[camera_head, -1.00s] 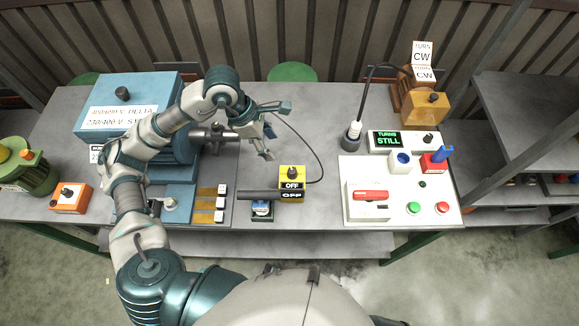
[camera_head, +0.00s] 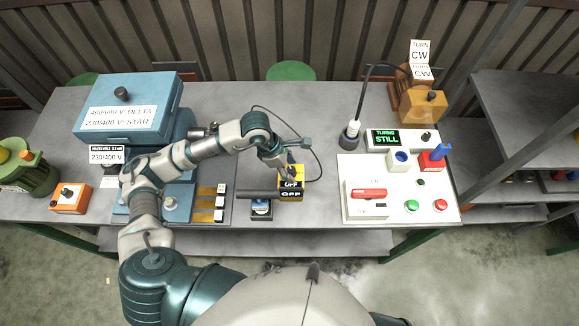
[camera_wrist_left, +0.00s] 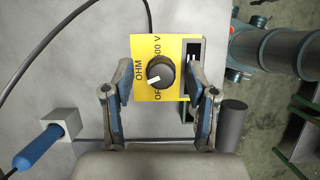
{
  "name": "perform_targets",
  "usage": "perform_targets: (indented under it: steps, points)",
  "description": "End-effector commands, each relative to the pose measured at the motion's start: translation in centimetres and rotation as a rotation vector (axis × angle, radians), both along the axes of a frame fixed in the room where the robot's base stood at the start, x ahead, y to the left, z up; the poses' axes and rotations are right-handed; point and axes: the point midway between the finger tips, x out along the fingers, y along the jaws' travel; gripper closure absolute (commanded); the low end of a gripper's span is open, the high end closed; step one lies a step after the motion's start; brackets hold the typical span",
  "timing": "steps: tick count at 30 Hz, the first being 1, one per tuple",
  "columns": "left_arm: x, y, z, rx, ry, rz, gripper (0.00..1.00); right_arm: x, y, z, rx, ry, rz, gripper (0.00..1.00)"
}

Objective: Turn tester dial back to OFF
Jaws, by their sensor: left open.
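The tester (camera_head: 291,196) is a yellow and black box on the bench, with "OFF" plates on its front. Its yellow top face (camera_wrist_left: 141,49) reads OHM, 500 V and a partly covered OFF in the left wrist view. The black dial (camera_wrist_left: 163,72) has a white mark pointing to the lower left, toward the area between OHM and OFF. My left gripper (camera_head: 284,166) is above the tester. In the left wrist view its open fingers (camera_wrist_left: 160,82) stand either side of the dial, with a gap to it. My right gripper is out of view.
A dark cylinder (camera_head: 257,194) lies left of the tester. A thin black cable loops behind it. Bare bench lies between tester and panel.

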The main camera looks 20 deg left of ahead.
Motion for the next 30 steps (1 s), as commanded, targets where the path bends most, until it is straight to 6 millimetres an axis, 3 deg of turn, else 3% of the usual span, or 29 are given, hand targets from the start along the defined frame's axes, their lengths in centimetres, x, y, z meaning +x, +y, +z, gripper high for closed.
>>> perform_targets:
  steps: [2, 6, 9, 19, 30]
  points:
    - [0.0, 0.0, 0.0, 0.000, 0.000, 0.000, 0.45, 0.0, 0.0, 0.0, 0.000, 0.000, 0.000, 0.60]
    - [0.0, 0.0, 0.0, 0.000, 0.000, 0.000, 0.80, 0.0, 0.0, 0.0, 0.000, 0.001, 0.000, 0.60]
    - [0.0, 0.0, 0.0, 0.000, 0.000, 0.000, 1.00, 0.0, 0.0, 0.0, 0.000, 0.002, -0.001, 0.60]
    - [0.0, 0.0, 0.0, -0.001, 0.001, 0.036, 1.00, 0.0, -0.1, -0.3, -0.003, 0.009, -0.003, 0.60]
    - [-0.1, -0.1, -0.2, -0.001, -0.001, 0.280, 1.00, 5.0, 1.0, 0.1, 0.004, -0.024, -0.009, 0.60]
